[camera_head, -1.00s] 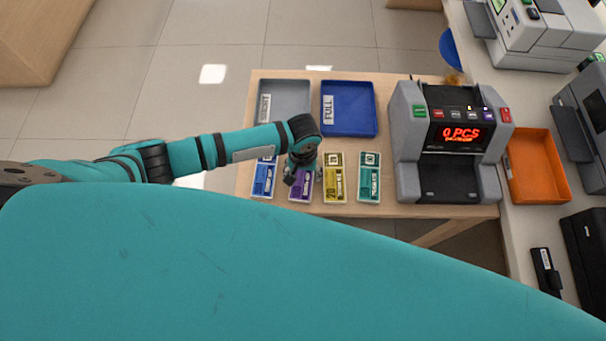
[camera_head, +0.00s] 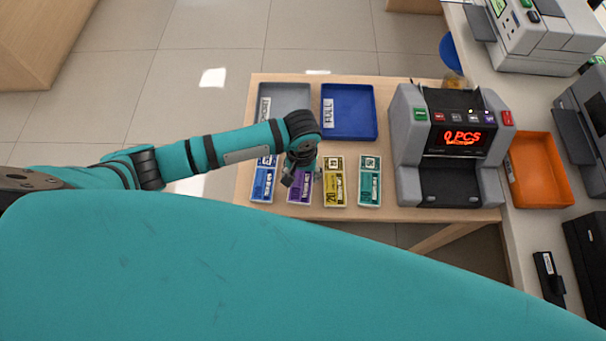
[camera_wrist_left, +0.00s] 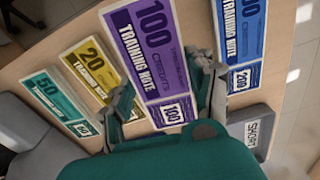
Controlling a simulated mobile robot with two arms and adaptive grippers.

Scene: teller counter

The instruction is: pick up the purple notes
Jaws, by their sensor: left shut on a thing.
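The purple notes (camera_head: 299,196), marked 100, lie on the wooden table in a row of note bundles. They also show large in the left wrist view (camera_wrist_left: 148,52). My left gripper (camera_head: 302,180) points down over them and hides part of them. In the left wrist view my left gripper (camera_wrist_left: 165,85) has one finger at each long side of the purple notes and is shut on them. The notes appear still at table level; I cannot tell any lift. My right gripper is not in view.
Blue notes (camera_head: 263,183) lie left of the purple ones; yellow notes (camera_head: 334,184) and teal notes (camera_head: 369,186) lie right. Behind are a grey tray (camera_head: 284,97) and a blue tray (camera_head: 348,112). A note counter (camera_head: 407,150) and an orange tray (camera_head: 541,170) stand right.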

